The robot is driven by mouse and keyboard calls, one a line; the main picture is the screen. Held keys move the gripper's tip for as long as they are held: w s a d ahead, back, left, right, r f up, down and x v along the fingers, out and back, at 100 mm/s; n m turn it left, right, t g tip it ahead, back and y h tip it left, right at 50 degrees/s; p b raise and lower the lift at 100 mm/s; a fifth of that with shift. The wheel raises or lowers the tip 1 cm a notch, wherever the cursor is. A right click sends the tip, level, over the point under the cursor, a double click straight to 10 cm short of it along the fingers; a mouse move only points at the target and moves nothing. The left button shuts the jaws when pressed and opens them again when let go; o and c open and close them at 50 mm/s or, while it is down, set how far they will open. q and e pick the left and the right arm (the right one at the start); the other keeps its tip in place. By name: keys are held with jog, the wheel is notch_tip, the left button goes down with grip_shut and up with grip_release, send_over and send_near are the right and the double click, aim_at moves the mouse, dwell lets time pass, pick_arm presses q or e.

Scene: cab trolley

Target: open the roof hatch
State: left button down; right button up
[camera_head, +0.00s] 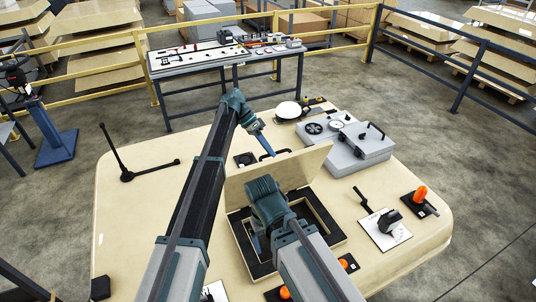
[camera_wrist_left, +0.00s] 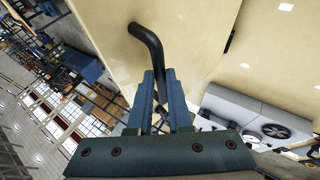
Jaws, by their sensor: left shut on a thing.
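The roof hatch lid (camera_head: 240,191) is a beige panel raised on edge above its black frame (camera_head: 331,233). The opening below shows in part; my right arm covers the rest. My left gripper (camera_head: 268,150) is at the lid's far side, near its top edge. In the left wrist view its blue fingers (camera_wrist_left: 160,97) are shut on a black bent handle (camera_wrist_left: 150,42) that stands out from the beige panel (camera_wrist_left: 190,25). My right arm bends down over the opening; its gripper (camera_head: 256,240) is mostly hidden, its jaws unclear.
On the beige top, a grey box with dials (camera_head: 350,145) stands behind right, a black lever (camera_head: 127,174) lies left, and an orange knob (camera_head: 420,194) and a lever on a white plate (camera_head: 378,225) are right. A tool table (camera_head: 220,58) and yellow railing lie beyond.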

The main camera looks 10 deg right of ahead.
pick_arm(q)
jog(key=shift+w+a+f, duration=0.1)
jog(key=shift+w+a, duration=0.05)
jog(key=shift+w, duration=0.3)
jog(key=shift+w+a+f, duration=0.1)
jog(key=shift+w+a, duration=0.05)
jog(key=shift+w, duration=0.3)
jog(key=c, duration=1.3)
grip_release()
jog(key=o, duration=0.5)
jog(key=shift+w+f, duration=0.2)
jog(key=shift+w, duration=0.05)
jog(key=shift+c, duration=0.2)
jog(key=shift+s+d+r, duration=0.15)
jog(key=shift+s, duration=0.05)
pick_arm(e)
jog(key=shift+w, duration=0.3)
pick_arm(q)
jog(key=shift+s, duration=0.1)
pick_arm(e)
jog(key=shift+f, duration=0.1)
